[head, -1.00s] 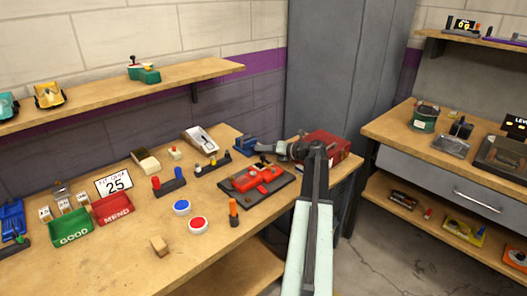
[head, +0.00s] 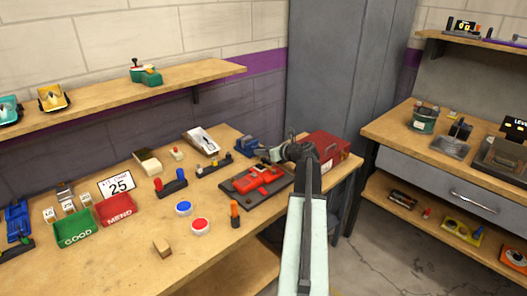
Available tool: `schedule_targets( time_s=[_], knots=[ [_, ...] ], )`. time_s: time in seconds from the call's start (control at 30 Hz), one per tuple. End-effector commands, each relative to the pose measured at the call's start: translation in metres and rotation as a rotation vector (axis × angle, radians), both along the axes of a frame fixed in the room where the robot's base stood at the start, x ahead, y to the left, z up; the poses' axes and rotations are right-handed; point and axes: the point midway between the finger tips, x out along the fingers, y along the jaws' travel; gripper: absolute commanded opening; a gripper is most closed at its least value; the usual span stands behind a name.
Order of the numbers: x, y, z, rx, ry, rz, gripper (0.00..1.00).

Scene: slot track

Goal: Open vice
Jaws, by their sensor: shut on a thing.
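The blue vice (head: 246,146) stands at the back right of the long workbench, near the corner. My gripper (head: 271,153) reaches in from the right and is at the vice's right side, with its fingers pointing left. It is shut on what seems to be the vice handle. The handle is too small and too covered by the fingers to make out. I cannot tell how far apart the vice jaws are.
A red toolbox (head: 326,148) stands just behind and right of my wrist. A red car on a dark plate (head: 240,190) lies in front of the vice. A grey cabinet (head: 345,70) rises behind. An orange-topped post (head: 235,213) stands near the front edge.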

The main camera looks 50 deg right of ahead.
Motion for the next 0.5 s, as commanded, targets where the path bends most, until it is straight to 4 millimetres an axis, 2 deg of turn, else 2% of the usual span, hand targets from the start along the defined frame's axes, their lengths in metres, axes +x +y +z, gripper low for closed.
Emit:
schedule_targets(
  time_s=[0.5],
  knots=[
    [0.0002,0.0014,0.0,-0.094,0.009,0.001,0.0]
  ],
)
